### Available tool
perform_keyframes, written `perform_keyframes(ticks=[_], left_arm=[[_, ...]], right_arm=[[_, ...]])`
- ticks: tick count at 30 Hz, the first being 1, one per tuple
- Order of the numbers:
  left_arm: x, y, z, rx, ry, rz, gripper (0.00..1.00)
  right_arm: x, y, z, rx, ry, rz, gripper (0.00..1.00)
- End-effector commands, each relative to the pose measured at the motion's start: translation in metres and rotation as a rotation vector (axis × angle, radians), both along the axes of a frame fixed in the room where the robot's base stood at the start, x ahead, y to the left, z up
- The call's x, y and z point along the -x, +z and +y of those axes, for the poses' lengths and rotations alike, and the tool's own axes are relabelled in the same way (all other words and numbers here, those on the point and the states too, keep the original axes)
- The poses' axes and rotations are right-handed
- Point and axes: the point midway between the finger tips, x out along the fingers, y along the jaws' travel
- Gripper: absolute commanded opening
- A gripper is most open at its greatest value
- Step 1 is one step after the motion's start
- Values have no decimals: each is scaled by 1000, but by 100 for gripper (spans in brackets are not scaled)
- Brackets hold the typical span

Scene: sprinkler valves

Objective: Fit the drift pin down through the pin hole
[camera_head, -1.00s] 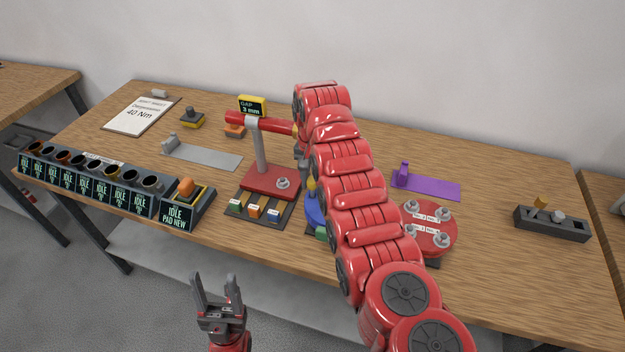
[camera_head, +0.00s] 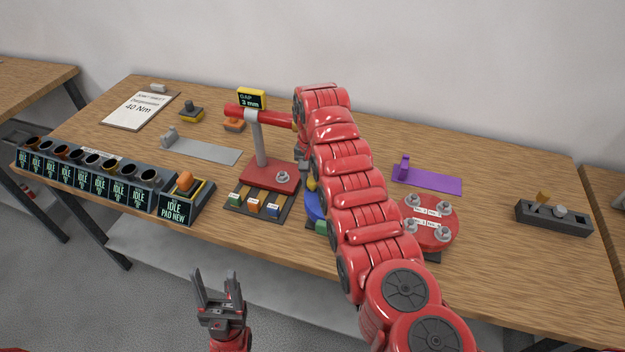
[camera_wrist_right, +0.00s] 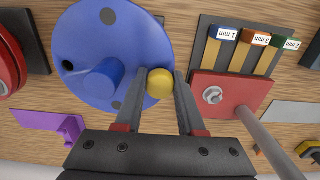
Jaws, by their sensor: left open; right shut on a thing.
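The drift pin (camera_wrist_right: 160,84) shows in the right wrist view as a round yellow head between the fingertips of my right gripper (camera_wrist_right: 161,76), which is shut on it. Its shaft is hidden below the head. The pin is seen end-on at the edge of the blue round flange (camera_wrist_right: 140,40), which has a raised boss and several dark holes. I cannot tell whether the pin is inside a hole. In the head view my right arm hides most of the blue flange (camera_head: 314,208). My left gripper (camera_head: 217,278) is open and empty, in front of the table.
A red stand (camera_head: 268,177) with a post and bar is close to the flange. A red disc (camera_head: 430,232) with several bolts stands right of my arm. A purple bracket (camera_head: 428,180), a dark grey block (camera_head: 552,220) and a row of sockets (camera_head: 85,178) also occupy the table.

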Motion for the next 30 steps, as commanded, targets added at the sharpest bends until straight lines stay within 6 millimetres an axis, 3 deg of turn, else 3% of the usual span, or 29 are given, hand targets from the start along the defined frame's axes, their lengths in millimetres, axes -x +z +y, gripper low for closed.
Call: perform_keyframes(ticks=[2, 3, 8, 20, 23, 30], left_arm=[[0, -1, 0, 0, 0, 0, 59], [0, -1, 0, 0, 0, 0, 59], [0, -1, 0, 0, 0, 0, 59], [0, -4, 0, 0, 0, 0, 59], [0, -11, 0, 0, 0, 0, 59], [0, -20, 0, 0, 0, 0, 59]], right_arm=[[0, -2, 0, 0, 0, 0, 0], [0, -2, 0, 0, 0, 0, 43], [0, -2, 0, 0, 0, 0, 72], [0, 4, 0, -1, 0, -1, 73], [-1, 17, 0, 0, 0, -1, 73], [-1, 68, -1, -4, 0, -1, 73]])
